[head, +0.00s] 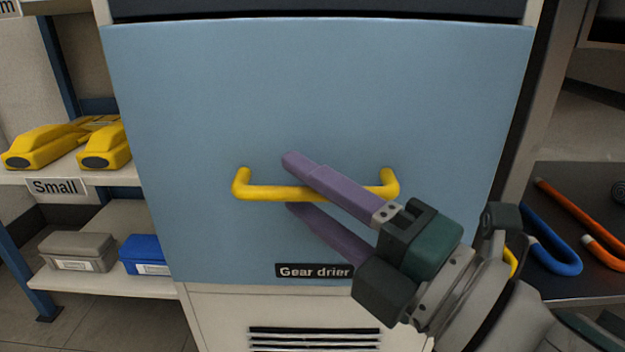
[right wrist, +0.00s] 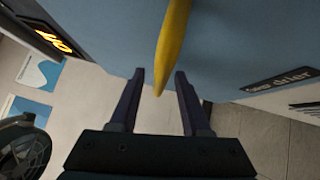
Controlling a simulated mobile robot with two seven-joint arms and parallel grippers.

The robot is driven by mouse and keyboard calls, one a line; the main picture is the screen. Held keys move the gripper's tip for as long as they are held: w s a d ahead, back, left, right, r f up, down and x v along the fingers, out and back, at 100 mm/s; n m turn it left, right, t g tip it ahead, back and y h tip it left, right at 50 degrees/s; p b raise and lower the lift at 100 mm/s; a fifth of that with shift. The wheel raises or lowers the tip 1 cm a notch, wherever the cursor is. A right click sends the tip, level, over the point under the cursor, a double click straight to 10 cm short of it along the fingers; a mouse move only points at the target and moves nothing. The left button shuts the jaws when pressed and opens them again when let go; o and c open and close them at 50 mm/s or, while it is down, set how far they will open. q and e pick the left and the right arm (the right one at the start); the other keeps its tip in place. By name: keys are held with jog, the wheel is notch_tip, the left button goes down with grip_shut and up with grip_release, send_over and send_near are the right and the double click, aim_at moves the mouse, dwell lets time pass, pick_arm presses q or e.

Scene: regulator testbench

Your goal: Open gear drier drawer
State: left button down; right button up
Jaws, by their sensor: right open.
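The gear drier drawer (head: 320,90) is a light blue front panel, labelled "Gear drier" (head: 314,271) at its bottom edge. Its yellow bar handle (head: 270,193) runs horizontally across the lower middle. My right gripper (head: 288,182) is open at the handle, with one purple finger above the bar and the other below it. In the right wrist view, the yellow handle (right wrist: 174,45) lies between the two open fingers (right wrist: 160,75), with a gap on each side. The drawer front looks closed. My left gripper is not in view.
Shelves at the left hold yellow cases (head: 45,145), a grey box (head: 77,252) and a blue box (head: 143,254). A dark surface at the right carries blue (head: 553,250) and orange (head: 575,210) hooked tools. A vent (head: 315,338) is below the drawer.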

grip_shut()
dwell(0.4)
dwell(1.1)
